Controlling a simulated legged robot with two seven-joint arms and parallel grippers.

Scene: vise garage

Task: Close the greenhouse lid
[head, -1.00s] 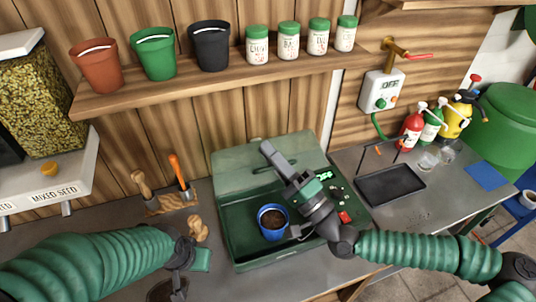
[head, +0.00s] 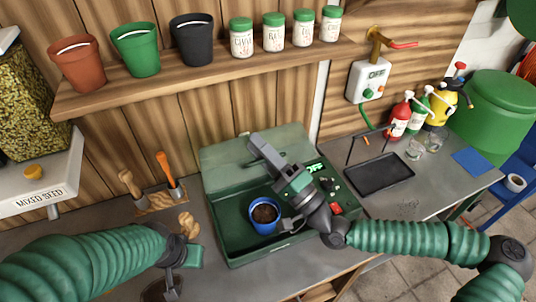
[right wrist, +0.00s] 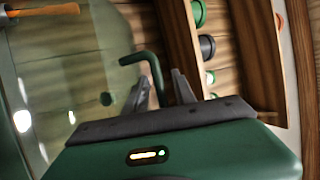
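The greenhouse is a green box (head: 236,259) on the bench, with its translucent green lid (head: 225,154) standing open, leaned back behind it. A blue pot with soil (head: 264,215) stands inside the box. My right gripper (head: 258,146) reaches over the box to the lid's upper part; its fingertips are hard to make out there. In the right wrist view its two fingers (right wrist: 160,88) are apart, with a bent dark green bar (right wrist: 147,68), possibly the lid's handle, in front of and between them. Contact cannot be told. My left gripper (head: 174,282) is low at left, its fingers unclear.
A shelf (head: 205,83) with pots and jars runs above the lid. Hand tools (head: 165,190) stand left of the box. A black tray (head: 379,175) and spray bottles (head: 418,113) are to the right.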

